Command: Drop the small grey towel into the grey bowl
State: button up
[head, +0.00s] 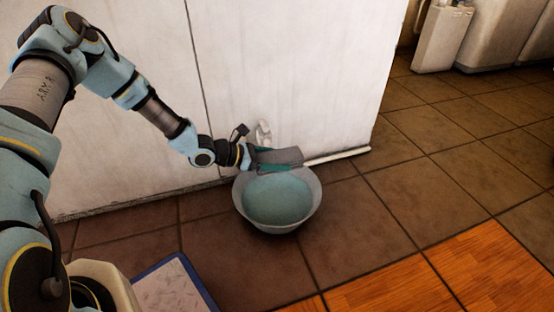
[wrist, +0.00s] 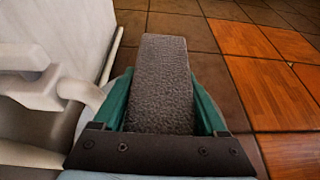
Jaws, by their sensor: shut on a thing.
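The small grey towel (wrist: 161,82) is a textured grey block between the two green fingers of my gripper (wrist: 165,110) in the wrist view. In the head view the towel (head: 283,156) sticks out to the right from my gripper (head: 266,163). My gripper is shut on it, over the back rim of the grey bowl. The grey bowl (head: 240,211) stands on the tiled floor, with a blue-green inside. In the wrist view the bowl is mostly hidden under the towel and gripper. I cannot tell whether the towel touches the rim.
A white panel wall (head: 300,60) stands right behind the bowl, with a white tap (head: 264,134) close to my gripper. A blue-edged mat (head: 175,290) lies at lower left. Orange wooden tiles (head: 465,265) are at lower right. The brown floor right of the bowl is clear.

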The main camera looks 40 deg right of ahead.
jog(key=shift+w+d+f+n+t, duration=0.15)
jog(key=shift+w+d+n+t, duration=0.25)
jog(key=shift+w, duration=0.2)
jog(key=shift+f, duration=0.15)
notch_tip(320, 180, down, 6)
jog(key=b, duration=0.6)
jog(key=shift+r, duration=0.2)
jog(key=o, duration=1.3)
jog(key=shift+w, duration=0.1)
jog(key=shift+p+v, duration=2.4)
jog(key=shift+v, duration=3)
